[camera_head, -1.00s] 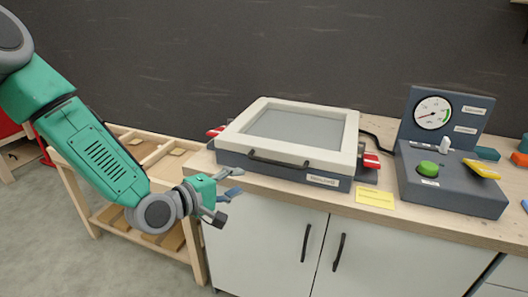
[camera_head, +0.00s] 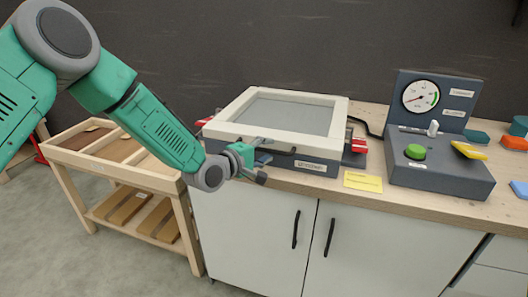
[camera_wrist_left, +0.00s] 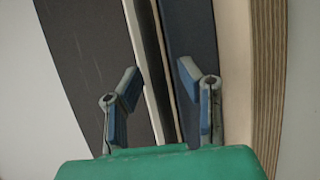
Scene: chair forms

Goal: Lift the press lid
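The press (camera_head: 325,165) stands on the wooden counter with its cream-framed lid (camera_head: 338,125) down on the dark base. A dark bar handle (camera_head: 285,152) runs along the lid's front edge. My left gripper (camera_head: 264,160) is at the left part of this handle, in front of the press. In the left wrist view my gripper (camera_wrist_left: 159,72) is open, its blue-padded fingers apart. The cream lid edge (camera_wrist_left: 146,75) and the dark press base (camera_wrist_left: 190,30) lie ahead between and beyond the fingers. Whether the handle is between the fingertips is unclear. My right gripper is out of view.
Red clamps (camera_head: 359,145) sit beside the press. A control box (camera_head: 440,180) with gauge, green button and yellow lever stands to the right, with a yellow note (camera_head: 363,181) on the counter (camera_head: 400,201) between. A wooden rack (camera_head: 150,180) stands at left.

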